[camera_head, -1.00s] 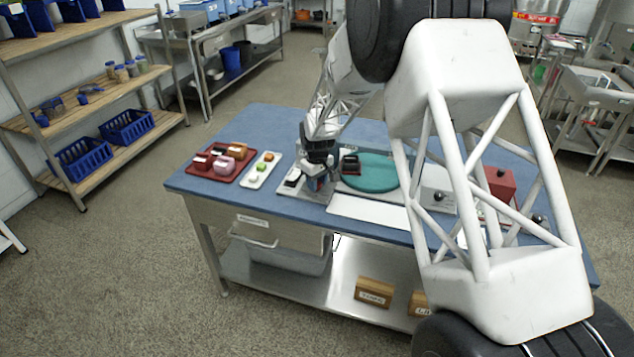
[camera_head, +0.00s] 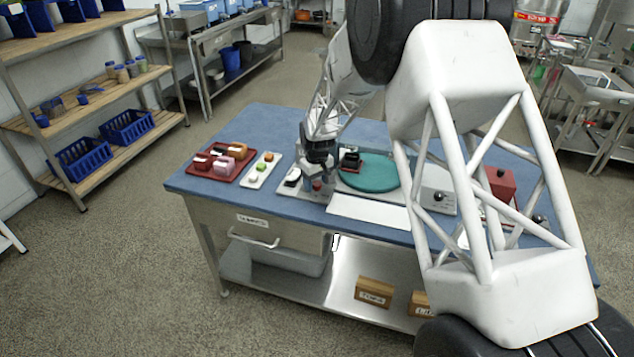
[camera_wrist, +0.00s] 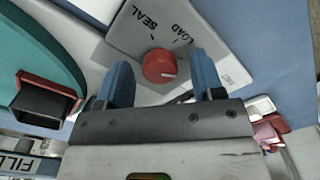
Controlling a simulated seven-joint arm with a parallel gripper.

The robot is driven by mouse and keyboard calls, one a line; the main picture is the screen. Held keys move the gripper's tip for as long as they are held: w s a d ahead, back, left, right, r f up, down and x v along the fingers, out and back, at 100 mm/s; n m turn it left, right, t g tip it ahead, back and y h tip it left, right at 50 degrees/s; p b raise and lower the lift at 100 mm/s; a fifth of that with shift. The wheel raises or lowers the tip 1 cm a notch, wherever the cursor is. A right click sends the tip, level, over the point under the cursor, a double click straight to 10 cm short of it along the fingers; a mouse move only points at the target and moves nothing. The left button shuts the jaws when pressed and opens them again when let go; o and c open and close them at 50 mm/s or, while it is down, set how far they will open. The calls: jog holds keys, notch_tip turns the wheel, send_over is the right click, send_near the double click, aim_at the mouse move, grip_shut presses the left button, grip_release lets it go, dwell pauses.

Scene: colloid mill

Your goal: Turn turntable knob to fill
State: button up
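The red knob (camera_wrist: 159,66) sits on a grey panel (camera_wrist: 140,35) marked SEAL and LOAD. A pale mark on the knob points toward the lower right in the wrist view. The knob also shows small in the head view (camera_head: 317,186). My gripper (camera_wrist: 163,80) is open, with one blue finger on each side of the knob in the picture. It looks above the knob; I cannot tell whether it touches. The teal turntable (camera_head: 370,174) carries a dark, red-rimmed holder (camera_wrist: 47,100), left of my gripper in the wrist view. My arm hides part of the table.
A red tray (camera_head: 222,176) with several pink and red pieces and a white tray (camera_head: 262,171) with small items stand left of the knob. A white board (camera_head: 365,212) lies in front of the turntable. A grey box with a black knob (camera_head: 438,192) and a red box (camera_head: 501,183) stand right.

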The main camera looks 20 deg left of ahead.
aim_at(317, 183)
jog(key=shift+r, duration=0.15)
jog(key=shift+r, duration=3.75)
jog(key=shift+d+r, duration=0.25)
jog(key=s+d+r+m, duration=0.2)
jog(key=s+d+r, duration=0.45)
jog(key=d, duration=0.25)
jog(key=s+d+r+m+t, duration=0.1)
jog(key=s+d+r, duration=0.5)
jog(key=d, duration=0.4)
jog(key=s+d+r+m, duration=0.2)
jog(key=s+d+r, duration=0.2)
jog(key=d+r, duration=0.4)
jog(key=s+d+m, duration=0.2)
jog(key=s+d, duration=0.4)
jog(key=s, duration=0.4)
jog(key=s+d+m+t, duration=0.1)
jog(key=s+d, duration=0.5)
jog(key=s, duration=0.4)
jog(key=s+d+m, duration=0.2)
jog(key=s+d, duration=0.4)
jog(key=s, duration=0.3)
jog(key=shift+s+d+m+t, duration=0.2)
jog(key=shift+s+m+t, duration=0.1)
jog(key=shift+s, duration=0.1)
